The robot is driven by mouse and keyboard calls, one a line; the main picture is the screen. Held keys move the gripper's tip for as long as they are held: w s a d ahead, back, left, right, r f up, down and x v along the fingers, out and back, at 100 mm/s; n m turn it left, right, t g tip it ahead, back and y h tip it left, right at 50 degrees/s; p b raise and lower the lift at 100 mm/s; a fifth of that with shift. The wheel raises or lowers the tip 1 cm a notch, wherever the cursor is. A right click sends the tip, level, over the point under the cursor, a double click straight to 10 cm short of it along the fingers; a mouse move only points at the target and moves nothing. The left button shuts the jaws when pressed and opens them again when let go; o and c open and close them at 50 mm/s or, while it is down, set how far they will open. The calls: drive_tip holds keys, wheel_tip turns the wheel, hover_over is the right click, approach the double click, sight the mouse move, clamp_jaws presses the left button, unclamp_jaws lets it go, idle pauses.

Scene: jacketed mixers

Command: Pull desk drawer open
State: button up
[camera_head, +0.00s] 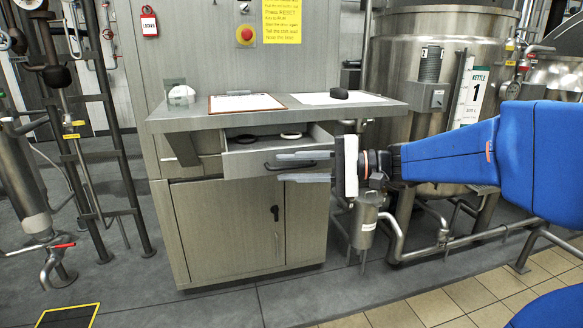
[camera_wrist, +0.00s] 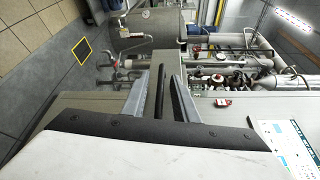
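The desk drawer (camera_head: 240,164) is partly open, sticking out below the grey desk top. Two small round items, one dark (camera_head: 244,138) and one pale (camera_head: 291,135), show inside it. Its dark bar handle (camera_head: 270,167) is on the front face. My gripper (camera_head: 283,167) reaches in from the right, one finger above the handle and one below. In the wrist view the handle (camera_wrist: 160,92) shows as a dark bar between the two fingers of my gripper (camera_wrist: 160,78), with gaps on both sides. The gripper looks open around the handle, not closed on it.
A clipboard (camera_head: 244,103), a white sheet with a dark object (camera_head: 339,94) and a clear block lie on the desk top (camera_head: 190,122). A cupboard door (camera_head: 225,228) is below. A steel kettle (camera_head: 400,60) and pipes stand right, pipework left. The front floor is clear.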

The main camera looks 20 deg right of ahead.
drive_tip(key=v, duration=1.7)
idle(0.4)
drive_tip(key=shift+d, duration=0.15)
drive_tip(key=shift+s, duration=0.1)
drive_tip(key=s+a+f+n+g+h, duration=0.1)
drive_tip(key=s+a+f+g+h, duration=0.15)
drive_tip(key=s+a+f, duration=0.35)
drive_tip(key=s+a+f+n+g+h, duration=0.15)
drive_tip(key=a+f+h, duration=0.25)
drive_tip(key=f, duration=0.4)
drive_tip(key=s+d+f+n+t+h, duration=0.2)
drive_tip(key=s+d+f+n+h, duration=0.2)
drive_tip(key=f+h, duration=0.4)
drive_tip(key=shift+s+d+f+h, duration=0.15)
drive_tip(key=shift+s+d+h, duration=0.5)
drive_tip(key=shift+s+d, duration=0.4)
